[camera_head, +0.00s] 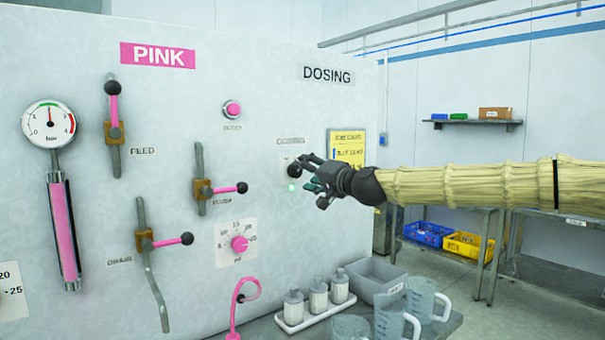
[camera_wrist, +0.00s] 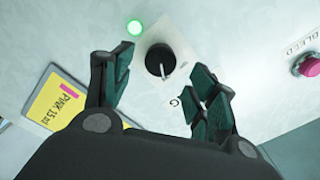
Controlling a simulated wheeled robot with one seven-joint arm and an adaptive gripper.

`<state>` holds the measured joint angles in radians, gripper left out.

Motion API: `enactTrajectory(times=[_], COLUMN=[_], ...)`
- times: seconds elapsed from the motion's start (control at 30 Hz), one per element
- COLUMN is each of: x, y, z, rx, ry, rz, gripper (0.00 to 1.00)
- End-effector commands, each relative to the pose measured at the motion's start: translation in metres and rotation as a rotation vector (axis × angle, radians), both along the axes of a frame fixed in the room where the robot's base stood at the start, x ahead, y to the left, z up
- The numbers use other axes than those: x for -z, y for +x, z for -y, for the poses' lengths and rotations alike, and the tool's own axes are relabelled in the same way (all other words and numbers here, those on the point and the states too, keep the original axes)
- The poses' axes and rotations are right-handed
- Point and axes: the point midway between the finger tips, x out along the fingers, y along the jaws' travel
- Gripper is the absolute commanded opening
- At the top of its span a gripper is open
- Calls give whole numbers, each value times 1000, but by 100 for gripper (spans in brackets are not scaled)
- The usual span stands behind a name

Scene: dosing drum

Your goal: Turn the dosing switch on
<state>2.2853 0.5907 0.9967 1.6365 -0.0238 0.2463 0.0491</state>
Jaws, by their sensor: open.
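The dosing switch is a round black knob (camera_wrist: 159,60) on a pale plate on the panel. In the wrist view its light pointer mark aims toward the bottom and slightly right. In the head view the knob (camera_head: 294,170) sits below the DOSING label, partly behind my fingers. A green lamp (camera_wrist: 135,27) beside it is lit; it also shows in the head view (camera_head: 292,187). My gripper (camera_head: 309,172) is open in front of the switch. In the wrist view the knob lies between and beyond the spread fingers, which appear apart from it.
The panel also carries the pink bleed button (camera_wrist: 306,66), levers such as the flush handle (camera_head: 225,189), and a pink dial (camera_head: 239,243). A yellow note (camera_wrist: 57,111) is beside the switch. Bottles (camera_head: 318,297) and jugs (camera_head: 425,300) stand on the bench below.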

Motion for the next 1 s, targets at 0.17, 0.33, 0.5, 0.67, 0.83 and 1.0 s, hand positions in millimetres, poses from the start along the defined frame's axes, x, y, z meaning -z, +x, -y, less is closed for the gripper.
enactTrajectory(times=[0.17,0.33,0.5,0.67,0.83,1.0], x=[-1,-1,-1,0,0,0], y=[-27,-48,-62,-66,-67,-66], z=[21,37,47,51,51,50], rx=[2,3,2,3,3,2], ry=[1,1,1,1,1,1], rz=[2,1,1,0,0,0], gripper=[58,58,58,58,58,58])
